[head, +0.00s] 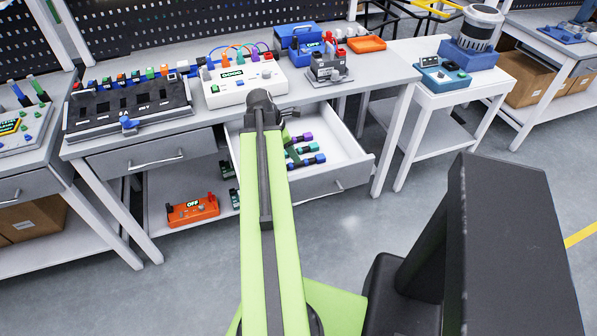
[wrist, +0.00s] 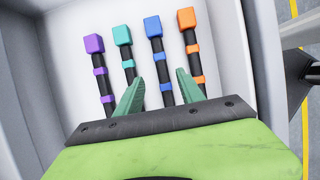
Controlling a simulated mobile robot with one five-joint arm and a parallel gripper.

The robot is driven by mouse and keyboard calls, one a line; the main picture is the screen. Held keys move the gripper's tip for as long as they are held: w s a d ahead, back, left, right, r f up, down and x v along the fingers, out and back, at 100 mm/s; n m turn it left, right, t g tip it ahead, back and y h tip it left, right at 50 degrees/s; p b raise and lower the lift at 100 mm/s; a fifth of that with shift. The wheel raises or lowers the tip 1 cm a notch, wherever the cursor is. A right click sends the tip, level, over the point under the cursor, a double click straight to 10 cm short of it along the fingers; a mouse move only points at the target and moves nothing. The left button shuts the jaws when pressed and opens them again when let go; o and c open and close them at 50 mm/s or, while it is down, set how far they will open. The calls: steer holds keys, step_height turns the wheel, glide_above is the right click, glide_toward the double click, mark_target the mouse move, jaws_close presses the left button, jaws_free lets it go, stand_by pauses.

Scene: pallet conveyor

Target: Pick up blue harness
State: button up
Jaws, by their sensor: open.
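The blue harness (wrist: 154,27) lies in an open drawer (wrist: 225,70). It is a dark rod with a blue block at its far end and blue bands along it. In the wrist view my gripper (wrist: 160,76) is open, its two green fingers apart on either side of the blue harness's rod. The gap between fingers and rod shows no contact; the height above it is hard to tell. The near end of the harness is hidden behind my gripper's body. In the head view my arm covers part of the drawer (head: 345,165).
A teal harness (wrist: 122,35) and a purple harness (wrist: 93,43) lie to the left, an orange harness (wrist: 186,18) to the right, close to the right finger. Drawer walls surround them. An orange box (head: 193,210) sits on the shelf below.

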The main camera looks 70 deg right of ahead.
steer(key=b+x, duration=0.4)
steer(key=x, duration=0.1)
steer(key=shift+w+a+f+b, duration=0.1)
steer(key=shift+w+a+b, duration=0.1)
steer(key=shift+a+b, duration=0.2)
steer(key=shift+s+d+f, duration=0.15)
steer(key=shift+f, duration=0.05)
steer(key=shift+r, duration=0.2)
jaws_close()
